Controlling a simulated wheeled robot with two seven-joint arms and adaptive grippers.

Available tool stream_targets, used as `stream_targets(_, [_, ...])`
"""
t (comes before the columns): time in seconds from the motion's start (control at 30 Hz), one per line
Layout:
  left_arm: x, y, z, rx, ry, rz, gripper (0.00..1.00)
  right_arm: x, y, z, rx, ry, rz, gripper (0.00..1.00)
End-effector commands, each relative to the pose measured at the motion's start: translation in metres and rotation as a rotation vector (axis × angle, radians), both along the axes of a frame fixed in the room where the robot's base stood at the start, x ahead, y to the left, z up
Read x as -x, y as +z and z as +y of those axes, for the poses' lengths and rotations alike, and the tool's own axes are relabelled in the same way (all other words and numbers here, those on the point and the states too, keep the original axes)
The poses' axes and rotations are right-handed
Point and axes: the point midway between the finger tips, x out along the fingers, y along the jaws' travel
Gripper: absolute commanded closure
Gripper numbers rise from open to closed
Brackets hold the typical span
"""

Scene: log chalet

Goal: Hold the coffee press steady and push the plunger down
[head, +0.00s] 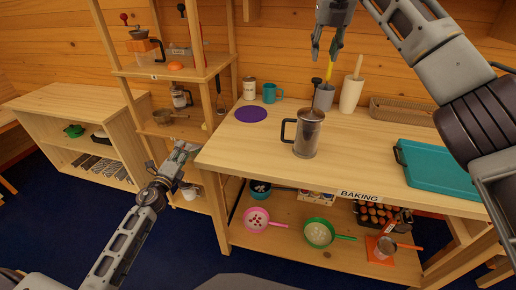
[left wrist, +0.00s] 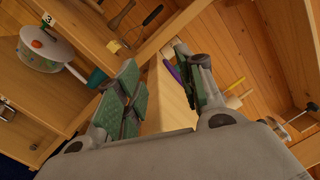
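The coffee press (head: 307,135) stands upright on the wooden table (head: 240,155), left of the table's middle, with its dark handle on the left. Its black plunger knob (head: 316,82) sits well above the lid on a thin rod, so the plunger is raised. My left gripper (head: 181,157) is open and empty by the table's left front corner, well left of the press. In the left wrist view its two fingers (left wrist: 166,80) are apart, with the table edge beyond; the press is not recognisable there. My right gripper (head: 327,48) is open and empty, above the plunger knob in the picture.
A purple mat (head: 251,114), a teal mug (head: 271,93), a grey utensil pot (head: 325,97) and a white mortar-like pot (head: 351,95) stand behind the press. A teal tray (head: 440,168) lies right. Left stands an open shelf (head: 170,75). Bare tabletop surrounds the press.

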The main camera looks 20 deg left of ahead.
Motion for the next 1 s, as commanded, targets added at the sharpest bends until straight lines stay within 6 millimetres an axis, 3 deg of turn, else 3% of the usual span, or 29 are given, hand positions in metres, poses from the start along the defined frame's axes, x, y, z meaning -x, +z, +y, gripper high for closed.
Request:
stream_targets(0.1, [-0.010, 0.016, -0.026, -0.093, -0.054, -0.024, 0.62, 0.000, 0.000, 0.000, 0.000, 0.000, 0.000, 0.64])
stream_targets(0.4, [-0.027, 0.039, -0.092, -0.326, -0.174, -0.066, 0.62, 0.000, 0.000, 0.000, 0.000, 0.000, 0.000, 0.64])
stream_targets(1.0, [-0.043, 0.069, -0.210, -0.807, -0.356, -0.147, 0.62, 0.000, 0.000, 0.000, 0.000, 0.000, 0.000, 0.64])
